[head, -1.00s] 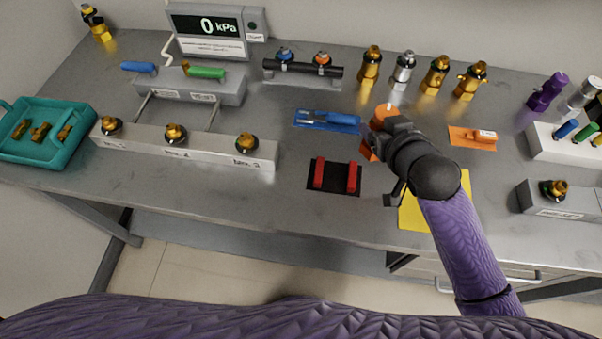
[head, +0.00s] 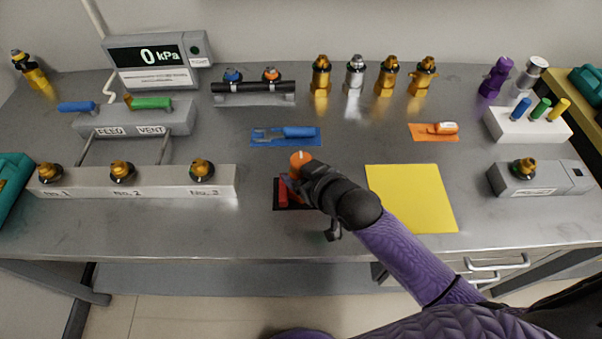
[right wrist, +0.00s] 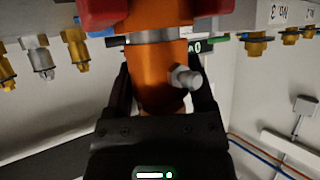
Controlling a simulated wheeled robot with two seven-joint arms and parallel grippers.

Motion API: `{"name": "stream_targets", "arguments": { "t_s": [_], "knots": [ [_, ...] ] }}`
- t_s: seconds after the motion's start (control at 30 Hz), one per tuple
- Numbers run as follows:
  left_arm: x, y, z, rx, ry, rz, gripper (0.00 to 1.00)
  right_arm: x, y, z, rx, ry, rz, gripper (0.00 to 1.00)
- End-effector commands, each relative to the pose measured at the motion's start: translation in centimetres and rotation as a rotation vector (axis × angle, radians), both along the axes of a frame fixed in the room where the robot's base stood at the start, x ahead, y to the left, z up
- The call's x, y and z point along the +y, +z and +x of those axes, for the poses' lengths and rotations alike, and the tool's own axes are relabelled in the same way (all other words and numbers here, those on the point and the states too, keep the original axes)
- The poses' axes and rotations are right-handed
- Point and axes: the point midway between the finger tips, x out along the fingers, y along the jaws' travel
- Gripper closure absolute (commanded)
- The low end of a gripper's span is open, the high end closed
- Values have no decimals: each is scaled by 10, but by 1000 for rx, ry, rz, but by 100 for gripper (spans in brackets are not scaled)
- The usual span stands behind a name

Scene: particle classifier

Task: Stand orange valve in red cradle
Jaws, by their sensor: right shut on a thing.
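The orange valve (head: 300,159) is gripped in my right gripper (head: 304,175), over the red cradle (head: 283,193). The cradle's base is dark, and its right part is hidden by my gripper. In the right wrist view the orange valve body (right wrist: 160,75) lies between my two dark fingers (right wrist: 160,95), with a silver band and a small silver side stub. Red cradle blocks (right wrist: 102,12) show on either side of the valve at the top edge. Whether the valve touches the cradle cannot be told. My left gripper is not in view.
A yellow mat (head: 412,198) lies right of the cradle. A blue mat with a tool (head: 286,136) lies behind it. The rack with No. 3 (head: 213,190) stands to the left. Several brass fittings (head: 387,76) stand at the back.

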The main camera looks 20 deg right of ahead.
Motion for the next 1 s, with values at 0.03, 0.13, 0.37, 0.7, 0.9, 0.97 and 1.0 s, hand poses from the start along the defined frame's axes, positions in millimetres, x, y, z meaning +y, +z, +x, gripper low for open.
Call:
{"name": "stream_targets", "arguments": {
  "t_s": [0.03, 0.13, 0.37, 0.7, 0.9, 0.97, 1.0],
  "knots": [
    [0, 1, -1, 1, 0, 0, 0, 0, 2, 0, -3, 0, 1, 100],
    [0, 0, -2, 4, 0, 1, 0, 0, 0, 0, -3, 0, 1, 100],
    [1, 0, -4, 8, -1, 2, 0, 0, -1, 0, 0, 0, 0, 0],
    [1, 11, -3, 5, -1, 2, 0, -4, 11, -13, 0, 0, 1, 0],
    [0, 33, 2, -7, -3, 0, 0, -18, 38, -56, 2, 1, 0, 0],
    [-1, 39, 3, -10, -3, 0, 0, -23, 45, -69, 2, 0, -1, 0],
    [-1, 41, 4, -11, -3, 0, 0, -25, 50, -77, 2, 0, -1, 0]
  ]
}}
